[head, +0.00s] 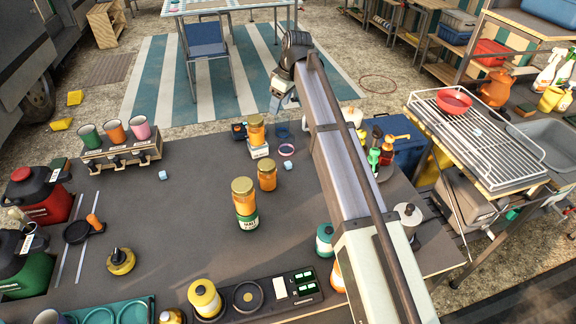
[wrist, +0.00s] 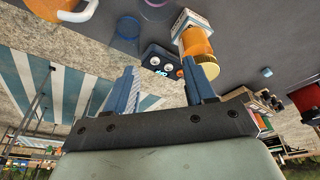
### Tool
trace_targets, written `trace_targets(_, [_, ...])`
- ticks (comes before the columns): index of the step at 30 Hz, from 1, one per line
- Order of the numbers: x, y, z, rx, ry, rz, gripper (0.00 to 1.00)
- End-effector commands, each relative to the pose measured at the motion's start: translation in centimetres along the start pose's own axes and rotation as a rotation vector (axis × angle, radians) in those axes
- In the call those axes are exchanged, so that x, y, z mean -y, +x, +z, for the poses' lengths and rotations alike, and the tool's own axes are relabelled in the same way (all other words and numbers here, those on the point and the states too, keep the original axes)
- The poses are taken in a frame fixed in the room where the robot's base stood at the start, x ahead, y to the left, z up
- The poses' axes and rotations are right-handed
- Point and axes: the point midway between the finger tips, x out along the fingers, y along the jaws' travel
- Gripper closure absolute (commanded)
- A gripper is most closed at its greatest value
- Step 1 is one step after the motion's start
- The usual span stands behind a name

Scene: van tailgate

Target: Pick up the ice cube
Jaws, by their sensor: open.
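Two small pale-blue cubes that look like ice lie on the dark tailgate surface: one cube (head: 163,175) is at the left below the cup rack, the other cube (head: 287,165) is right of the jars, near a pink ring. I cannot tell which is meant. One small blue cube (wrist: 267,72) also shows at the right in the wrist view. My gripper (head: 282,101) hangs in the air towards the far edge, apart from both cubes. In the wrist view its blue fingers (wrist: 160,74) are spread with nothing held between them.
An orange jar (head: 256,130) stands on a white box (head: 259,150), close to the right finger in the wrist view. Two stacked jars (head: 244,204) and another jar (head: 267,177) stand mid-table. A cup rack (head: 122,153) is at left. The surface left of the jars is mostly clear.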

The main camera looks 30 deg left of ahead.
Motion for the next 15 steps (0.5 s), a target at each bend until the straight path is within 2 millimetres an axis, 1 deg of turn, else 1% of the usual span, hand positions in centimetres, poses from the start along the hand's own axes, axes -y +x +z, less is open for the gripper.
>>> trace_targets(1, [1.8,0.3,-0.1,0.017,-0.001,-0.003,0.46])
trace_targets(2, [2.7,0.4,-0.1,0.028,0.005,-0.004,0.46])
trace_targets(3, [4.0,0.5,0.3,0.05,0.022,-0.003,0.46])
trace_targets(4, [4.6,0.5,1.0,0.071,0.048,-0.001,0.46])
trace_targets(6, [5.1,0.3,3.0,0.117,0.125,0.009,0.46])
trace_targets(9, [5.8,0.2,4.9,0.175,0.234,0.023,0.46])
trace_targets(12, [6.2,0.0,6.3,0.224,0.342,0.039,0.46])
trace_targets(15, [6.3,-0.2,7.0,0.262,0.445,0.051,0.46])
